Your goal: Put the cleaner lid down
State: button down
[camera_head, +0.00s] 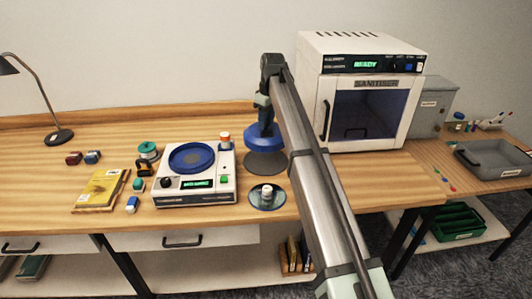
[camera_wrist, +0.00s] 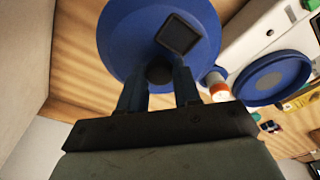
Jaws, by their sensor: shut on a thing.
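The cleaner lid (camera_head: 258,137) is a blue disc with a dark knob. My gripper (camera_head: 265,127) is shut on its knob from above. In the wrist view the lid (camera_wrist: 120,35) fills the top middle, with the knob between the two fingers of my gripper (camera_wrist: 160,85). In the head view the lid appears a little above a dark grey round patch (camera_head: 265,166) on the table; I cannot tell whether they touch. The white cleaner (camera_head: 196,198) stands to the left, its round blue bowl (camera_head: 192,157) uncovered. My arm hides the area to the right of the lid.
An orange-capped bottle (camera_head: 225,139) stands close to the left of the lid. A round dish (camera_head: 280,205) with a small white-topped jar is in front. A white sanitiser (camera_head: 370,120) stands right of my arm. A yellow book (camera_head: 100,189) and small items lie left.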

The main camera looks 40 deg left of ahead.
aim_at(268, 123)
notch_tip(268, 123, down, 9)
jog(key=shift+f, duration=0.2)
dwell(0.3)
jog(key=shift+f, duration=0.1)
jog(key=c, duration=0.8)
grip_release()
jog(key=r, duration=0.4)
jog(key=d+r, duration=0.1)
jog(key=r, duration=0.7)
jog(key=shift+d+r, duration=0.1)
jog(key=shift+d, duration=0.15)
